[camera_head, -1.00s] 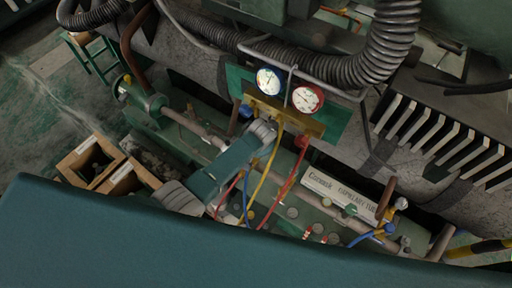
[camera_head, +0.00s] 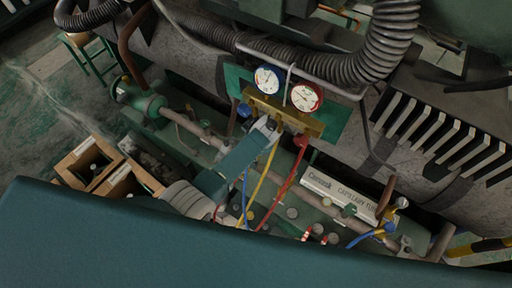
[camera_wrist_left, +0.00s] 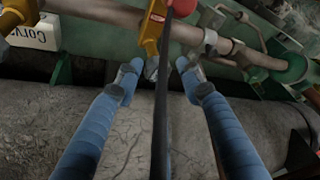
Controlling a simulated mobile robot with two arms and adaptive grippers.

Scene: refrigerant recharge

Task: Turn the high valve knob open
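The gauge manifold (camera_head: 283,115) is brass-coloured, with a blue-rimmed gauge (camera_head: 269,79) on the left and a red-rimmed gauge (camera_head: 307,97) on the right. The red knob (camera_head: 301,140), apparently the high valve knob, is at its right end; a blue knob (camera_head: 245,110) is at its left end. My left gripper (camera_head: 270,124) is in front of the manifold, between the knobs and left of the red one. In the left wrist view my left gripper (camera_wrist_left: 158,76) has its two blue fingers apart, with a dark strip running between them. Contact cannot be told. My right gripper is not in view.
Blue (camera_head: 246,195), yellow (camera_head: 263,185) and red (camera_head: 290,180) hoses hang below the manifold near my arm. A thick ribbed hose (camera_head: 385,55) arches above. A lettered white box (camera_head: 340,193) lies to the right. Wooden bins (camera_head: 88,163) stand at the left.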

